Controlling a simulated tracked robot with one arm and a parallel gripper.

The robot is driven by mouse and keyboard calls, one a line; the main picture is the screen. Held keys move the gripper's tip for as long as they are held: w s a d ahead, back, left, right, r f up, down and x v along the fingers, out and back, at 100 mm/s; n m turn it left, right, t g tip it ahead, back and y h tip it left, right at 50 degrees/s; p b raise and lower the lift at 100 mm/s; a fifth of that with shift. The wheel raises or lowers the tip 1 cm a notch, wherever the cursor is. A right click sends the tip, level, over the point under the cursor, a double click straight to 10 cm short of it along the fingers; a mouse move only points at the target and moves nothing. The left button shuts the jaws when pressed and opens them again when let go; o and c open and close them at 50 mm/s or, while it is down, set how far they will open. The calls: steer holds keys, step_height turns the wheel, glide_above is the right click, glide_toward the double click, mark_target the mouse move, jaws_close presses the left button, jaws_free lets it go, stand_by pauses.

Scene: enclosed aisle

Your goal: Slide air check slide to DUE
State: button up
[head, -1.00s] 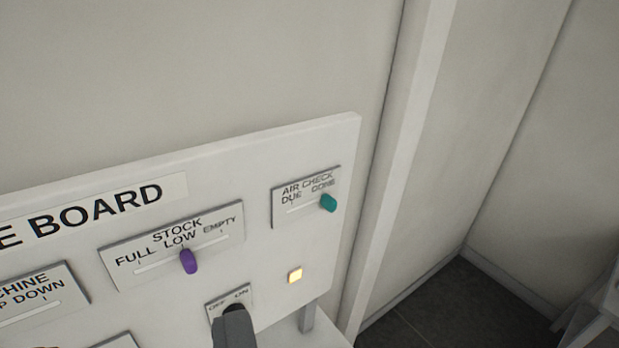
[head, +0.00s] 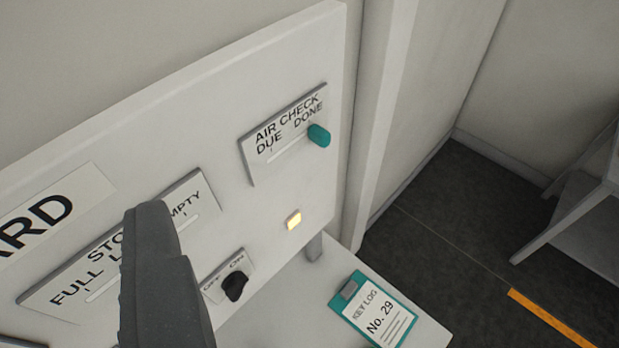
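The air check slide is a small plate (head: 262,170) at the right end of the white board, marked DUE on the left and DONE on the right. Its teal knob (head: 319,135) stands at the right end of the slot, by DONE. My gripper (head: 150,225) shows as a dark grey finger at lower left, in front of the stock plate and apart from the teal knob. Only one finger can be made out, so its opening is not clear. The finger hides the stock knob and part of that plate's lettering.
A teal key log clipboard (head: 352,289) lies on the white ledge. A wall post stands right of the board. Dark floor with an orange strip (head: 556,322) is at right.

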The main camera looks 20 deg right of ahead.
steer(key=w+d+f+m+g+y, duration=0.2)
steer(key=w+d+f+m, duration=0.35)
steer(key=f, duration=0.35)
steer(key=m+t+y+p, duration=0.3)
steer(key=m+t+y, duration=0.1)
steer(key=m, duration=2.1)
glide_toward(329, 138)
steer(key=p+x, duration=0.1)
steer(key=x, duration=0.8)
steer(key=shift+w+a+r, duration=0.1)
steer(key=shift+w+a, duration=0.05)
steer(key=shift+w, duration=0.05)
